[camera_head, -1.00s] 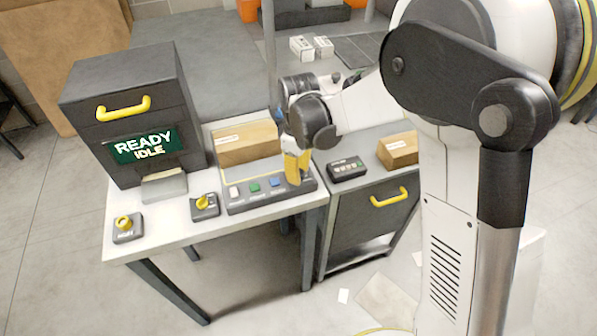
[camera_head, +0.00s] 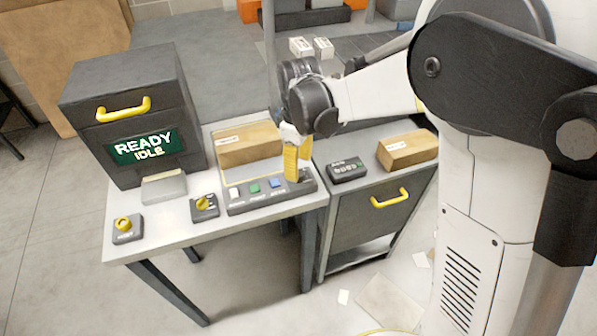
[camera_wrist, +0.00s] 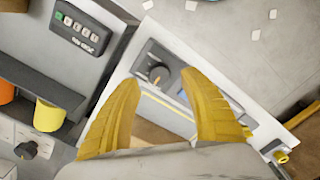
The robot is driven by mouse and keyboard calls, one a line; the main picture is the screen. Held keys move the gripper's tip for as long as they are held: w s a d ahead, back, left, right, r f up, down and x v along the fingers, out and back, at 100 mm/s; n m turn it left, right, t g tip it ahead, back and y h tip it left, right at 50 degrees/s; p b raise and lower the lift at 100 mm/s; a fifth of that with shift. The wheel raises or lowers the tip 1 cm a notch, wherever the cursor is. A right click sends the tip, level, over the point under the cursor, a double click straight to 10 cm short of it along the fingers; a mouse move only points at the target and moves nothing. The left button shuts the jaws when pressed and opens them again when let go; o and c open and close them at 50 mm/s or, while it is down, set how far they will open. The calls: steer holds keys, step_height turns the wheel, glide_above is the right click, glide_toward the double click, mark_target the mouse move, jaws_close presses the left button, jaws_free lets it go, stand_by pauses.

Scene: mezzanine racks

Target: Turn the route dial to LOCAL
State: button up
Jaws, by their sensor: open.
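A dark control panel (camera_head: 250,201) lies along the front of the white table, with white, green and blue buttons (camera_head: 254,188). In the wrist view, a round black dial (camera_wrist: 161,74) sits on a dark base between my fingertips; I cannot read its label or setting. My gripper (camera_head: 292,172) is over the panel's right end and hides the dial in the head view. Its two yellow fingers (camera_wrist: 158,84) are apart, and whether they touch the dial is unclear. Two separate yellow knobs (camera_head: 124,223) and (camera_head: 204,202) stand on the table to the left.
A black cabinet (camera_head: 90,85) reading READY IDLE stands at the left back. A cardboard box (camera_head: 250,146) lies behind the panel. A dark drawer cart (camera_head: 355,222) adjoins on the right, with a keypad (camera_head: 347,169) and another box (camera_head: 407,150) on top.

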mark_target(299, 173)
step_height(299, 173, up, 8)
steer(key=shift+r, duration=0.2)
stand_by(0.4)
steer(key=s+d+r+m+t, duration=0.2)
steer(key=s+d+m, duration=0.4)
steer(key=s, duration=0.3)
steer(key=s+d+r+m+t, duration=0.2)
steer(key=s+d+m+t, duration=0.3)
steer(key=s+d, duration=0.3)
steer(key=shift+s+d+m, duration=0.4)
steer(key=shift+d+m, duration=0.3)
steer(key=shift+d, duration=0.05)
